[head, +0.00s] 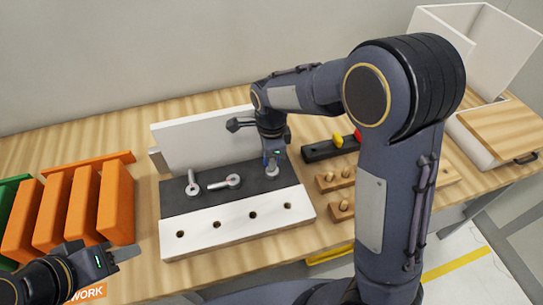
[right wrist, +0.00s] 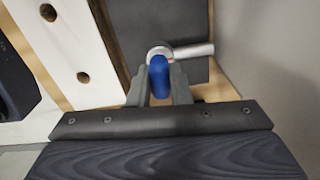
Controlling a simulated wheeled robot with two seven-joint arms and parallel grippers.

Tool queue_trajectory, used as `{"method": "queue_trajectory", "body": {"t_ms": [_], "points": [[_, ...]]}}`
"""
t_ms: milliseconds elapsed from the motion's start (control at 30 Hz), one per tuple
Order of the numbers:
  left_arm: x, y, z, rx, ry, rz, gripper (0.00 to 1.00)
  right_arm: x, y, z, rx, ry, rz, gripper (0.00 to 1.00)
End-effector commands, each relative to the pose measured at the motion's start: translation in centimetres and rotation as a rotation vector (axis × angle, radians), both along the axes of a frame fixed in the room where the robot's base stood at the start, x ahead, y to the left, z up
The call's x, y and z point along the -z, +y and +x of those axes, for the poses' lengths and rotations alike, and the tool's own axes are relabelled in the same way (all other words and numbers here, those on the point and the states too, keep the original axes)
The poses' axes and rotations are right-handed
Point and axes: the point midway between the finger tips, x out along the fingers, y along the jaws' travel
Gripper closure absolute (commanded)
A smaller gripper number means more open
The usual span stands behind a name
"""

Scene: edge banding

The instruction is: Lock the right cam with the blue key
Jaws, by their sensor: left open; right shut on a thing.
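The blue key (right wrist: 160,80) is between the fingers of my right gripper (right wrist: 160,88). Its far end is at the round metal head of the right cam (right wrist: 192,51); I cannot tell how deeply it is seated. The cam's lever points right in the right wrist view. In the head view my right gripper (head: 271,156) is directly above the right cam (head: 272,172), on the dark grey strip (head: 210,203). My left gripper (head: 112,257) is open and empty, at lower left.
A white strip with several holes (head: 215,230) fronts the fixture, and a white panel (head: 200,140) stands behind it. Orange upright pieces (head: 85,205) are at left. Wooden blocks with pegs (head: 335,180) and a black holder (head: 320,150) with coloured keys are at right.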

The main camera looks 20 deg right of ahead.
Motion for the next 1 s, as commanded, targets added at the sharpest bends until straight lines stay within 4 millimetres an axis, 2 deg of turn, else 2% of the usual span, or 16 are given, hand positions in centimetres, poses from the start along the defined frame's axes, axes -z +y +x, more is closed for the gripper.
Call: {"method": "queue_trajectory", "body": {"t_ms": [1000], "points": [[-3.9, 0.0, 0.0, 0.0, 0.0, 0.0, 0.56, -4.2, 0.0, 0.0, 0.0, 0.0, 0.0, 1.0]]}}
